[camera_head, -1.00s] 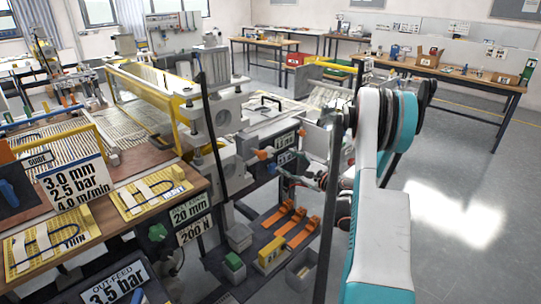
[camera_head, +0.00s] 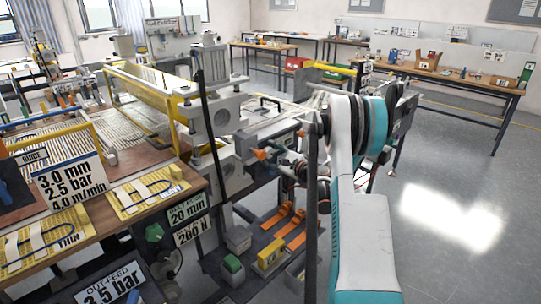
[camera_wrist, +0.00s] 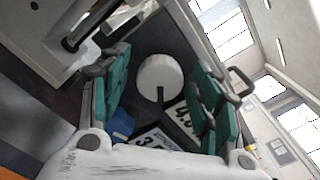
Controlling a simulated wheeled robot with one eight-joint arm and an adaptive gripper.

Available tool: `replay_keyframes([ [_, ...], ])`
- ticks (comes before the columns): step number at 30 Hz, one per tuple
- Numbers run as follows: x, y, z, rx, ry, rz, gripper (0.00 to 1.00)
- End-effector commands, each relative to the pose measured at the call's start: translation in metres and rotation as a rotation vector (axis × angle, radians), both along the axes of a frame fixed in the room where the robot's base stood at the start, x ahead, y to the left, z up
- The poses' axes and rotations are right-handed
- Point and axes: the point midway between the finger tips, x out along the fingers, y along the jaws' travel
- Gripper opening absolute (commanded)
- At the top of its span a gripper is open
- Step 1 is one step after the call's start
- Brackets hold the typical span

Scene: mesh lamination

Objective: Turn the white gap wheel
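The white gap wheel (camera_wrist: 160,76) is a round white disc in the wrist view, with a short dark pin or handle near its lower edge. My gripper (camera_wrist: 158,88) is open, with one teal-padded finger on each side of the wheel. Gaps show between both pads and the wheel, so it is not gripped. How far the fingertips are from the wheel in depth is unclear. In the head view my own arm covers much of the area near the gripper, and I cannot make out the white wheel there.
Beyond the wheel in the wrist view are a number plate (camera_wrist: 188,119) and a blue part (camera_wrist: 122,124). The laminating machine (camera_head: 222,115) stands left of my arm in the head view, with an orange knob (camera_head: 259,154). Open floor (camera_head: 450,215) lies to the right.

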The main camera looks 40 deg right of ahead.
Motion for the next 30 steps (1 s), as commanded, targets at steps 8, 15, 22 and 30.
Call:
replay_keyframes([
  [8,-0.0002,0.0000,-0.0001,0.000,0.000,0.000,0.14],
  [15,-0.0002,0.0001,-0.0005,-0.021,-0.001,0.001,0.14],
  [22,-0.0001,0.0002,-0.0013,-0.125,-0.009,0.001,0.14],
  [30,-0.0001,0.0004,-0.0018,-0.354,-0.027,0.001,0.14],
])
